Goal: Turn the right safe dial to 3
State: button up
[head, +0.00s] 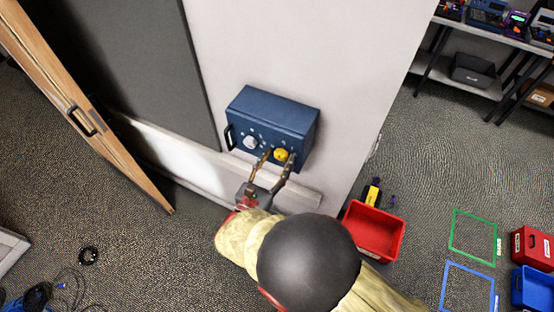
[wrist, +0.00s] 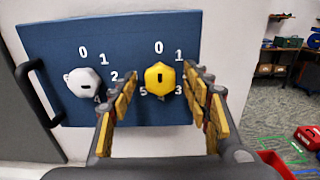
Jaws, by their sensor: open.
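A blue safe (head: 272,120) is mounted on the pale wall and also fills much of the wrist view (wrist: 120,40). Its right dial (wrist: 160,79) is yellow and faceted with a dark mark near its centre; 0, 1, 3, 4 and 5 show around it, and 2 is hidden by a finger. Where the dial points is not clear. The left dial (wrist: 83,83) is white. My gripper (head: 280,155) is open, its fingers on either side of the yellow dial. I cannot tell whether they touch it.
A black handle (wrist: 38,95) sits at the safe's left edge. A wooden door (head: 95,110) stands at the left. A red bin (head: 374,232) is on the floor right of my arm, with a yellow-and-black item (head: 372,192) behind it. Shelves (head: 490,50) stand at the back right.

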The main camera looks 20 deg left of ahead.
jog(key=shift+c, duration=1)
jog(key=c, duration=0.9)
jog(key=shift+b, duration=0.35)
